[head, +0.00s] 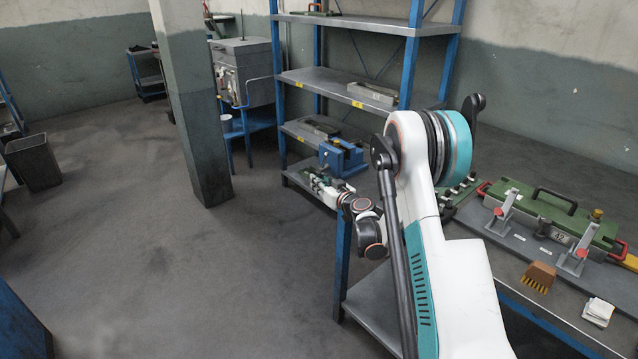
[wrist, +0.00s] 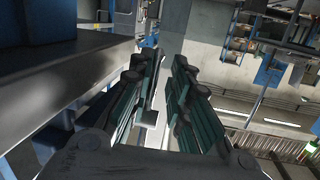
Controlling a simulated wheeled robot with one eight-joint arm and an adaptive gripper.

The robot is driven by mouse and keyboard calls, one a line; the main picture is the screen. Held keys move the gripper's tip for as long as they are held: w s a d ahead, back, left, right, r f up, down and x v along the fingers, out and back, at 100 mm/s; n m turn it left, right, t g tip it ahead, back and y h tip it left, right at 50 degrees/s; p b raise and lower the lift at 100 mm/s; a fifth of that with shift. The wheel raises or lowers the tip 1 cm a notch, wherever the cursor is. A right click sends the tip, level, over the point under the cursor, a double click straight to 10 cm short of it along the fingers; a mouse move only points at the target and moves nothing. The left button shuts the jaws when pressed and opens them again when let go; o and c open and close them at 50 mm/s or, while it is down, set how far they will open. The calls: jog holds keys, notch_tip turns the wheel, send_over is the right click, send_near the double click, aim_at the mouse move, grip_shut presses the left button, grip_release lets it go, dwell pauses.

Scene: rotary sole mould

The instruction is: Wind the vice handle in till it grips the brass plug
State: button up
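A blue block-like body (head: 342,157), which looks like the vice, stands at the end of the low grey surface beyond my arm in the head view. I cannot make out its handle or a plug in its jaws. My gripper (head: 320,184) is in front of it and a little lower left, partly hidden by my wrist. In the wrist view my gripper (wrist: 166,68) has its two green-sided fingers apart, with nothing seen between them. A small brass-coloured piece (head: 597,214) sits on the green mould (head: 548,212) at the right; I cannot tell whether it is the plug.
A workbench (head: 478,232) at the right carries the mould, red-handled clamps, a brush (head: 538,277) and a white cloth (head: 598,311). A blue-framed shelf rack (head: 345,85) stands behind the blue body. A pillar (head: 190,110) rises farther left. The floor at the left is mostly clear.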

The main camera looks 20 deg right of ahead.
jog(key=v, duration=1.1)
jog(key=shift+s, duration=0.4)
